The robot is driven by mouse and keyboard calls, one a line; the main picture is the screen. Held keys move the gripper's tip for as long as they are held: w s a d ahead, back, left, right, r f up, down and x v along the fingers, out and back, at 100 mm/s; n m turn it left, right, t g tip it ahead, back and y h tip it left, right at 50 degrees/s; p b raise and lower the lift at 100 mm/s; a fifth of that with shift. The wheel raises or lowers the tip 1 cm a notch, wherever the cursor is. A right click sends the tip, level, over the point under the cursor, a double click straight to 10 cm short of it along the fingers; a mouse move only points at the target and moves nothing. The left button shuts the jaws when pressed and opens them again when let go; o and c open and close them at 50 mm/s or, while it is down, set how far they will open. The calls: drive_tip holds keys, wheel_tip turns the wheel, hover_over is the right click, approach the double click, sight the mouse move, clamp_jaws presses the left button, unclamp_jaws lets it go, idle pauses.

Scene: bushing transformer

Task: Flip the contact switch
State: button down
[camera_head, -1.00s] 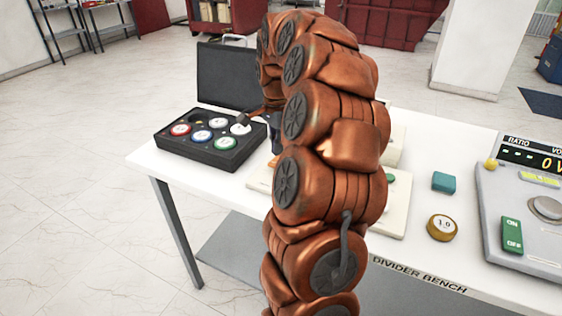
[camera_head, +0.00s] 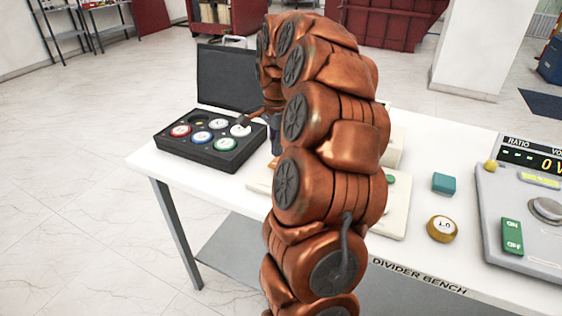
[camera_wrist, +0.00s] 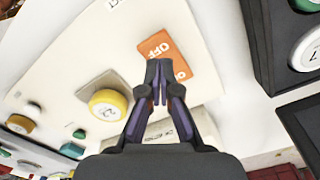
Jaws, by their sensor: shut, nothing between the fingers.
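An orange contact switch (camera_wrist: 165,48) marked OFF sits on a cream panel (camera_wrist: 75,65) in the wrist view. My gripper (camera_wrist: 159,65) is shut and empty, with its fingertips over the lower edge of the switch. I cannot tell whether they touch it. In the head view my copper arm hides the switch and most of the gripper. Part of the cream panel (camera_head: 396,215) shows to the right of my arm.
A yellow knob (camera_wrist: 108,103) stands on the panel beside my fingers. The open black case (camera_head: 205,155) with several coloured discs is on the white bench (camera_head: 165,180). A teal block (camera_head: 443,183), a brass disc (camera_head: 441,228) and a grey meter unit (camera_head: 525,215) are at the right.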

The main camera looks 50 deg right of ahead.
sight(277, 158)
drive_tip(key=shift+f+b, duration=1.3)
drive_tip(key=shift+f, duration=0.5)
idle(1.4)
drive_tip(key=shift+r, duration=0.15)
drive_tip(key=shift+r+p, duration=0.45)
drive_tip(key=shift+r, duration=2.9)
